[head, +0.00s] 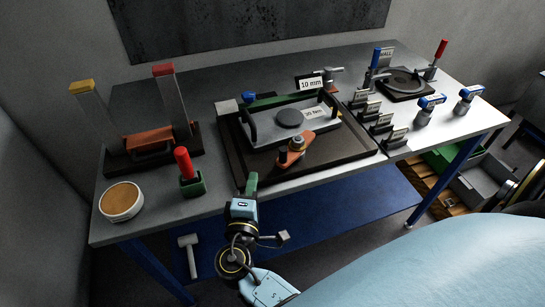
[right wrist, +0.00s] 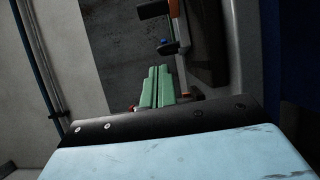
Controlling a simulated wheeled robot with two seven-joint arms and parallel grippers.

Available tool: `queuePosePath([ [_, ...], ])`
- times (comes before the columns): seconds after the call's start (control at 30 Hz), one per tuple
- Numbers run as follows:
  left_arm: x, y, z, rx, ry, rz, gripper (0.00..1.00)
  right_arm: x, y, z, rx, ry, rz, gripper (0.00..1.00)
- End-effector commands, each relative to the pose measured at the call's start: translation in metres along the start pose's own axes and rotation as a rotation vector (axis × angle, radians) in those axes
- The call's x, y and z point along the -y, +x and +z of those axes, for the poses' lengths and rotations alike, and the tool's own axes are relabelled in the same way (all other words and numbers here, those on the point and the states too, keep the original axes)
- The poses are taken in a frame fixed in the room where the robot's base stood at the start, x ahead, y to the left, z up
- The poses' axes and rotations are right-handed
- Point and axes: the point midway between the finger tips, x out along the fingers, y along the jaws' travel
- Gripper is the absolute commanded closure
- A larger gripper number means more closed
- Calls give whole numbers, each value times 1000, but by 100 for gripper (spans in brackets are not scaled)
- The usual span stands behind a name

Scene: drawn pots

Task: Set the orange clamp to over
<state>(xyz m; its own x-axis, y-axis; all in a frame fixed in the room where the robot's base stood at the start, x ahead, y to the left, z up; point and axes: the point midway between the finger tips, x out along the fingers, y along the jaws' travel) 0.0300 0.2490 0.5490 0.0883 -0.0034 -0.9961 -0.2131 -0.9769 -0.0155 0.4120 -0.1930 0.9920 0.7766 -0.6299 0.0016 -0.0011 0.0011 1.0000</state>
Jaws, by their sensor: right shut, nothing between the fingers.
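The orange clamp (head: 297,147) sits at the front edge of the grey plate (head: 270,128), inside the dark tray on the bench. Its orange arm slants up to the right over a dark round knob; its exact setting is hard to tell. My right gripper (head: 251,182) is in front of the bench's near edge, to the left of and nearer than the clamp, apart from it. Its green fingers (right wrist: 157,87) are together and empty in the right wrist view. My left gripper is not in view.
A red-handled clamp (head: 185,168) and a round tub (head: 121,201) stand at the left front. Two tall posts (head: 172,104) rise behind them. Small label stands (head: 381,124) line the tray's right side. A green-handled bar (head: 275,100) lies behind the plate.

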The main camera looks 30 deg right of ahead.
Motion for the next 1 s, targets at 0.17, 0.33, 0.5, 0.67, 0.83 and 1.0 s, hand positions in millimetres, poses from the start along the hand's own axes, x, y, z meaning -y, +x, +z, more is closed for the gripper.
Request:
queuePosePath([
  [0.17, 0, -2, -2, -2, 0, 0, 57, -1, 8, 0, 0, 0, 1, 100],
  [0.33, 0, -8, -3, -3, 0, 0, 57, -2, 35, 0, 0, -2, 2, 100],
  [0.5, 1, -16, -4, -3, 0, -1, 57, -3, 73, 0, 0, -2, 3, 100],
  [0.67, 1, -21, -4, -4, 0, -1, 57, -2, 105, 0, 1, 0, -1, 100],
  [0.83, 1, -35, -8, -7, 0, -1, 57, -1, 91, 27, -1, -3, -3, 100],
  [1.0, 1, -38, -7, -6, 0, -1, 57, 0, 87, 37, 0, 0, -2, 100],
])
